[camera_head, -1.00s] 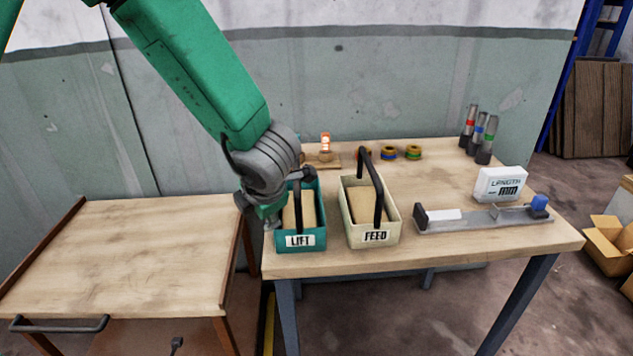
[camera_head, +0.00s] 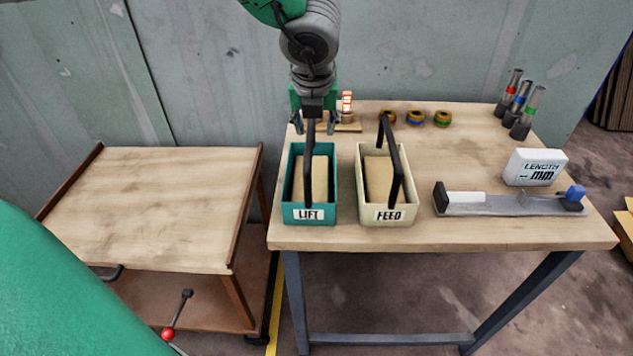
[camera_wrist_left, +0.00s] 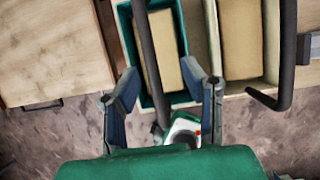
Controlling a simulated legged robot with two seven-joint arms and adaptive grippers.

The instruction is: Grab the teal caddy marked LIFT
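The teal caddy marked LIFT (camera_head: 327,216) stands upright at the left front of the workbench, with a tan block inside and a black handle over it. My left gripper (camera_head: 314,128) is at the caddy's far end, fingers apart and pointing down on either side of the handle's line. In the left wrist view the gripper (camera_wrist_left: 163,85) is open, with the teal caddy (camera_wrist_left: 182,38) and its dark handle showing beyond and between the fingers. I cannot tell any contact with the handle. My right gripper is not in view.
The cream FEED caddy (camera_head: 410,214) stands close to the right of the teal one. A grey fixture (camera_head: 500,207), a LENGTH MM box (camera_head: 536,167), several rings (camera_head: 415,118) and tubes (camera_head: 519,107) are on the workbench (camera_head: 450,240). A bare wooden cart (camera_head: 160,205) stands left.

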